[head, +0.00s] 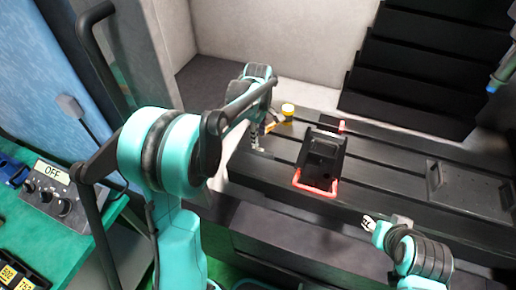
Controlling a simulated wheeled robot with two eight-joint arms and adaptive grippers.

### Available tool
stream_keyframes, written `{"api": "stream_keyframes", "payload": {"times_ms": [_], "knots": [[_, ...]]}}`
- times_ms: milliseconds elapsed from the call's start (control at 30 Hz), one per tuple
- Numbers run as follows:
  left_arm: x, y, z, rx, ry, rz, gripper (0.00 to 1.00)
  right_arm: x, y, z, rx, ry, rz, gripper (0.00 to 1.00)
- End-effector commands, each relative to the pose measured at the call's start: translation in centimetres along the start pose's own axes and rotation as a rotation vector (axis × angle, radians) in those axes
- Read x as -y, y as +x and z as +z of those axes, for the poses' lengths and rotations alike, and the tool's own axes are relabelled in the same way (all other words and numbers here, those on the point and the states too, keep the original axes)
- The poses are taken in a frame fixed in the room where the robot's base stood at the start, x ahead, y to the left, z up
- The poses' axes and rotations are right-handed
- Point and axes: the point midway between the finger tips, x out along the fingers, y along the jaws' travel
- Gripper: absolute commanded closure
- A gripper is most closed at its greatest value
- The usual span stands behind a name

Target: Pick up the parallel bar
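I cannot tell for sure which thing is the parallel bar. A black block-shaped fixture (321,158) stands on the slotted dark table (391,163), with a glowing red edge around its near foot. A small dark piece with red edges (337,125) lies just behind it. My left arm reaches over from the left, and my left gripper (258,138) points down at the table's left end, left of the black fixture. Its fingers are dark and small, and their opening is unclear. My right gripper (370,223) is low in front of the table's near edge, its fingertips small and pale.
A yellow round thing (288,109) sits at the table's back left, near my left gripper. A flat dark plate (470,190) lies at the right. Black steps (425,60) rise behind. A control box marked OFF (50,195) stands on the green surface at left.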

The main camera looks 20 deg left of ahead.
Motion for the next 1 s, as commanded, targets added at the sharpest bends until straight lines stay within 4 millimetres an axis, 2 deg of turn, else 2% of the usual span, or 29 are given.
{"api": "stream_keyframes", "payload": {"times_ms": [33, 200, 567, 800, 1000], "knots": [[-0.7, 0.5, -0.3, 0.003, -0.041, -0.016, 0.62, 0.0, -0.2, -0.2, 0.0, 0.0, 0.0, 0.6], [-1.3, 2.0, -0.7, 0.007, -0.118, -0.045, 0.62, 0.0, -0.3, -0.2, 0.0, 0.0, 0.0, 0.6], [-1.0, 5.7, -0.8, 0.007, -0.122, -0.046, 0.62, 0.0, 0.7, 0.5, 0.0, 0.0, 0.0, 0.6], [-0.8, 9.2, -0.8, 0.007, -0.121, -0.045, 0.62, 0.0, 1.6, 1.2, 0.0, 0.0, 0.0, 0.6], [-0.8, 9.5, -0.8, 0.007, -0.12, -0.045, 0.62, 0.0, 1.6, 1.1, 0.0, 0.0, 0.0, 0.6]]}}
